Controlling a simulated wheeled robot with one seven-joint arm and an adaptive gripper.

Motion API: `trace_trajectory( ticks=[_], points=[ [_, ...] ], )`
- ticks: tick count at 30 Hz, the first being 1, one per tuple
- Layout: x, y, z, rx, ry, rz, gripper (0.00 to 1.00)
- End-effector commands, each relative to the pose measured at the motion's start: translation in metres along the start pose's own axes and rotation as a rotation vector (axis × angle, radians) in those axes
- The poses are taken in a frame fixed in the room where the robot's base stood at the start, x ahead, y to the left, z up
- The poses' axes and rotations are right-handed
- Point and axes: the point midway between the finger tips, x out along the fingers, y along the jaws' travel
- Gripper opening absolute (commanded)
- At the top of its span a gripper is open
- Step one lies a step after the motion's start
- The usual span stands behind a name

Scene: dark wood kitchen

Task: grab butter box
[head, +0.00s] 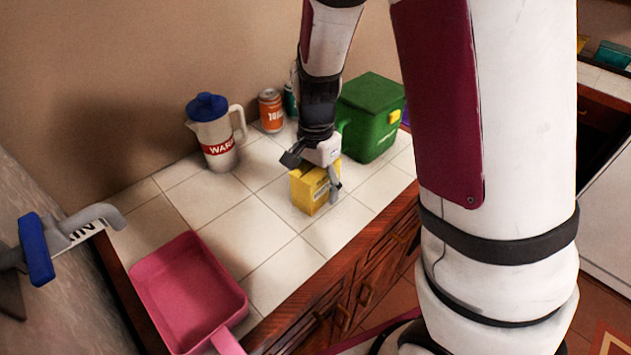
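The butter box looks to be the small yellow box (309,192) standing on the white tiled counter. My gripper (312,178) points down right over it. One finger shows at the upper left of the box and the other runs down along its right side. The fingers are spread apart, and the box's top is partly hidden by the gripper. I cannot tell whether either finger touches the box.
A green container (371,120) stands close behind the box to the right. An orange can (271,111) and a white jug with a blue lid (214,138) stand at the back. A pink pan (187,290) lies front left. Tiles left of the box are clear.

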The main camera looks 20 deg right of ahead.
Motion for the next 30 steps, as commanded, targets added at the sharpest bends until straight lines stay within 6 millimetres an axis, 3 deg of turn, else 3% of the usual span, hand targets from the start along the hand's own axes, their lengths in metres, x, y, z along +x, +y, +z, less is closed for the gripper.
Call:
trace_trajectory(
  ticks=[4,12,23,30],
  points=[
    [-0.001,0.0,0.0,0.0,0.0,0.0,0.67],
    [-0.001,0.0,0.0,0.0,0.0,-0.001,0.09],
    [-0.005,-0.001,0.0,-0.001,0.001,-0.003,0.08],
    [-0.031,-0.001,0.0,-0.001,0.002,-0.006,0.08]
  ],
)
